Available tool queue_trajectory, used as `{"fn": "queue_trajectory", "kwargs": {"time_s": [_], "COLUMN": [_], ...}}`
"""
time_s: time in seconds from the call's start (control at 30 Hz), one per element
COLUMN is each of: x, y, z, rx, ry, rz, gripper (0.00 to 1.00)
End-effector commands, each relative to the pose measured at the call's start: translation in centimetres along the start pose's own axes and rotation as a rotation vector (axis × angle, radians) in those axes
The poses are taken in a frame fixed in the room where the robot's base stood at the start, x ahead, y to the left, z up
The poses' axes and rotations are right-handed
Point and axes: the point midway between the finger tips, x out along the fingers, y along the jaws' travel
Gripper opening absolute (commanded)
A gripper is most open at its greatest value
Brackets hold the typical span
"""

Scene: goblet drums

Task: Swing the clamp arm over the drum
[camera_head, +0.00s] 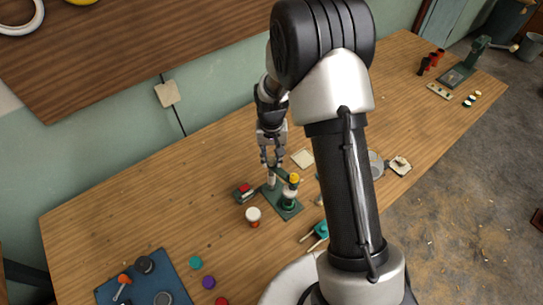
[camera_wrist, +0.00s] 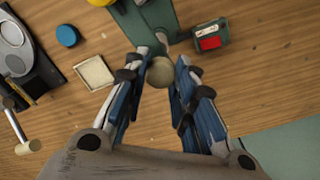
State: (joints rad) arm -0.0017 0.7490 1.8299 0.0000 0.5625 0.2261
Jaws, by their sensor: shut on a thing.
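The green clamp fixture (camera_head: 288,210) stands on the table near the middle of the head view. A small green and white drum (camera_head: 289,196) sits on its base, with a yellow knob (camera_head: 294,178) above it. A dark clamp arm (camera_head: 281,173) runs from near my fingertips toward that knob. My gripper (camera_head: 271,163) points down at the fixture's far left end, above a pale post (camera_head: 271,181). In the wrist view, my gripper (camera_wrist: 166,60) is shut on a pale round knob (camera_wrist: 160,73). The green fixture (camera_wrist: 146,22) and part of the yellow knob (camera_wrist: 101,2) show beyond. My fingers hide the grip in the head view.
A pale square tile (camera_head: 302,158) lies behind right. A blue mat with tools (camera_head: 150,280) is at front left. Left-hand table space is mostly clear.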

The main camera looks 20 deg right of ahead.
Motion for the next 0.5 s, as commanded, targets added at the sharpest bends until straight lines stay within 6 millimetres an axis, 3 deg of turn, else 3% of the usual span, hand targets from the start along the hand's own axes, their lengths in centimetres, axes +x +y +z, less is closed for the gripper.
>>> {"fn": "queue_trajectory", "kwargs": {"time_s": [0.5], "x": [-0.02], "y": [0.00], "z": [-0.01], "rx": [0.179], "ry": [0.000], "rz": [0.000], "gripper": [0.00]}}
